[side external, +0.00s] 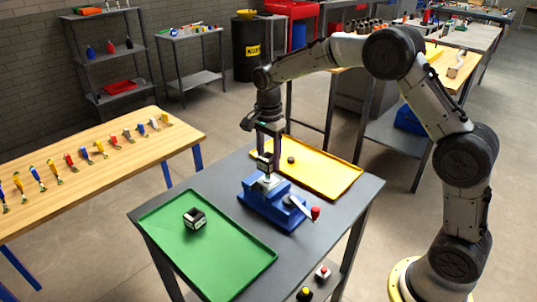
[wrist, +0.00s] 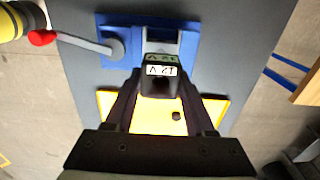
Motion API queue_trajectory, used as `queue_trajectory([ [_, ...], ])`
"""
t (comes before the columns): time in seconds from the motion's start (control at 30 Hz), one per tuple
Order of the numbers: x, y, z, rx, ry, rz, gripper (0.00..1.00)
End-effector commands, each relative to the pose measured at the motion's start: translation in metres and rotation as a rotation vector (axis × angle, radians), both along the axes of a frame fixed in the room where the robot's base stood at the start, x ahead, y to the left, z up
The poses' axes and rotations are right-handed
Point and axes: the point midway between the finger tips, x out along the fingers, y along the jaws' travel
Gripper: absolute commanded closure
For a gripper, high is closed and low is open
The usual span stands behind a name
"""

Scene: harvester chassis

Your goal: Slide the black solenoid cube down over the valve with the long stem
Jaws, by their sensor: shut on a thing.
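My gripper (side external: 268,166) points down above the blue vise (side external: 258,207) on the grey table. It is shut on a black solenoid cube with white labels; the cube (wrist: 161,84) shows between the fingers in the wrist view. In the side view the fingers largely hide it. A pale metal piece (side external: 268,181), which looks like the valve, sits in the vise just below the fingers. Its stem is hidden, and I cannot tell whether cube and valve touch. Another black cube (side external: 195,219) with a white label lies on the green tray (side external: 235,262).
A yellow tray (side external: 335,180) with a small black round part (side external: 291,160) lies behind the vise. The vise lever with its red knob (side external: 315,212) sticks out to the right.

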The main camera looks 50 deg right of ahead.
Motion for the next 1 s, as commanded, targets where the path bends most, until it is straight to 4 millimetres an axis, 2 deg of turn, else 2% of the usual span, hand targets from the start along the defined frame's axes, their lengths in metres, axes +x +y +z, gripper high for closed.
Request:
queue_trajectory([
  [0.33,0.0002,0.0,-0.0082,0.0,-0.001,0.0,1.0],
  [1.0,0.0004,0.0,-0.008,0.0,-0.002,0.0,1.0],
])
